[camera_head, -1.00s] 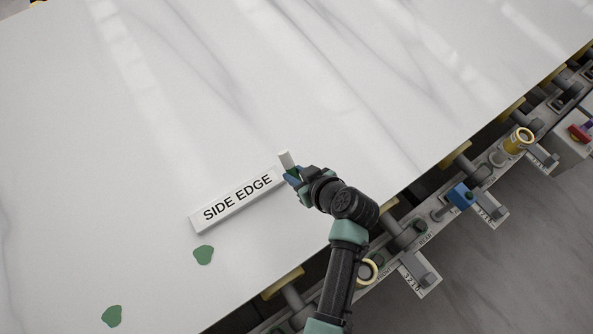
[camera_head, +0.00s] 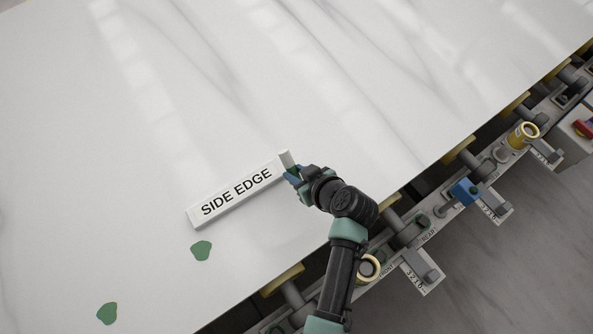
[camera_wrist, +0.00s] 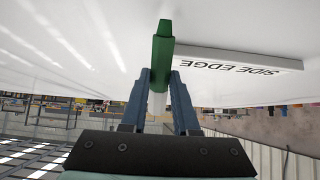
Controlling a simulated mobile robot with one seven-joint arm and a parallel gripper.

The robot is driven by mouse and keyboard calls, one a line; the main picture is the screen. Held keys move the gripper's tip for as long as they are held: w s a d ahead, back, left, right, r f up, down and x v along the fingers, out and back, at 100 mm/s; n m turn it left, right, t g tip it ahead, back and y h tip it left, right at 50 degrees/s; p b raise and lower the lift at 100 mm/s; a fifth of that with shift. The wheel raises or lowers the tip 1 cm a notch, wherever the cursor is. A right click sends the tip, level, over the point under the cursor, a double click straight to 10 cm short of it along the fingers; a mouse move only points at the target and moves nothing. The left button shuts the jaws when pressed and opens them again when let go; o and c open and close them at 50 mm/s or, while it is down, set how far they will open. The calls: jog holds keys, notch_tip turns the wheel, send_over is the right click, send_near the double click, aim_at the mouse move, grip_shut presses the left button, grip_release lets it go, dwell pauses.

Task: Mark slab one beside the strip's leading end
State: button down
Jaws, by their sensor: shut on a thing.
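The white, grey-veined slab (camera_head: 110,150) fills most of the head view. A white strip (camera_head: 197,220) lettered SIDE EDGE lies on it, slanting up to the right, and shows in the wrist view (camera_wrist: 230,60). My gripper (camera_head: 293,176) is shut on a green marker with a white end (camera_head: 286,158), at the strip's upper right end. In the wrist view the green marker (camera_wrist: 162,50) stands between the blue fingers (camera_wrist: 159,88), its tapered green end beside the strip's end. I cannot tell whether that end touches the slab. No mark shows there.
Two green patches (camera_head: 201,250) (camera_head: 108,314) lie on the slab at the lower left. Along the slab's lower right edge runs a rail with clamps, a blue block (camera_head: 464,191) and a yellow ring (camera_head: 524,134). The slab's upper part is clear.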

aim_at(288, 157)
jog(key=shift+f+b, duration=0.7)
dwell(1.5)
jog(key=shift+w+a+b, duration=0.5)
jog(key=shift+w+a, duration=0.05)
jog(key=shift+w, duration=0.2)
jog(key=shift+w+a+b, duration=0.5)
jog(key=shift+w, duration=0.2)
dwell(2.5)
jog(key=shift+r, duration=0.1)
notch_tip(288, 157, up, 7)
jog(key=p, duration=0.5)
jog(key=shift+p, duration=0.35)
dwell(0.4)
